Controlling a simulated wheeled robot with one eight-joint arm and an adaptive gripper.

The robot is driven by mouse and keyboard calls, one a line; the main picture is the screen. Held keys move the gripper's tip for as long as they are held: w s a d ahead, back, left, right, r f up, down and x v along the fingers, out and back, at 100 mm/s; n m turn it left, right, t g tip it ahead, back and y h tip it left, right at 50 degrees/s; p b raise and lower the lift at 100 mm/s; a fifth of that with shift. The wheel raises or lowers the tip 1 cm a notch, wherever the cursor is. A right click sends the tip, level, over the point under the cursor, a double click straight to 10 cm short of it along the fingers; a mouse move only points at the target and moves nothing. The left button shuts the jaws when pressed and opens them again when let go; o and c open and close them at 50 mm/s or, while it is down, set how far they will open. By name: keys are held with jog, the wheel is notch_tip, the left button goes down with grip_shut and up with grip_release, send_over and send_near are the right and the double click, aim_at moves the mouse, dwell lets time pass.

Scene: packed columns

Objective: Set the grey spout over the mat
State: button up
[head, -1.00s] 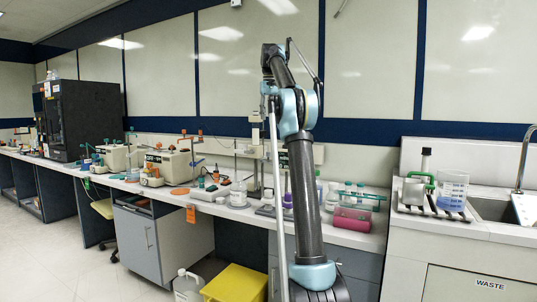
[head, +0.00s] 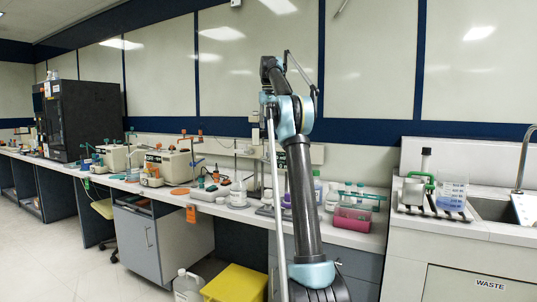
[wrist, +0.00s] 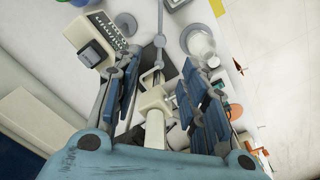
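My gripper (wrist: 161,50) points down at the bench in the wrist view, its two blue-padded fingers apart. A cream block with a bar (wrist: 155,102) shows between the fingers; I cannot tell whether they touch it. A thin grey arm (wrist: 159,42), possibly the grey spout, runs beyond the block, between the fingertips. An orange round mat (head: 180,191) lies flat on the bench in the head view, left of my arm. An orange patch, probably this mat, shows partly behind the right finger in the wrist view (wrist: 235,112). My arm hides much of the gripper in the head view.
A white jar (head: 238,196) stands on the bench left of my arm. A cream keypad device (wrist: 96,38) and a white round vessel (wrist: 197,40) flank the gripper. A yellow bin (head: 235,284) is below.

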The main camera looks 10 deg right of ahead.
notch_tip(320, 180, down, 14)
dwell(0.7)
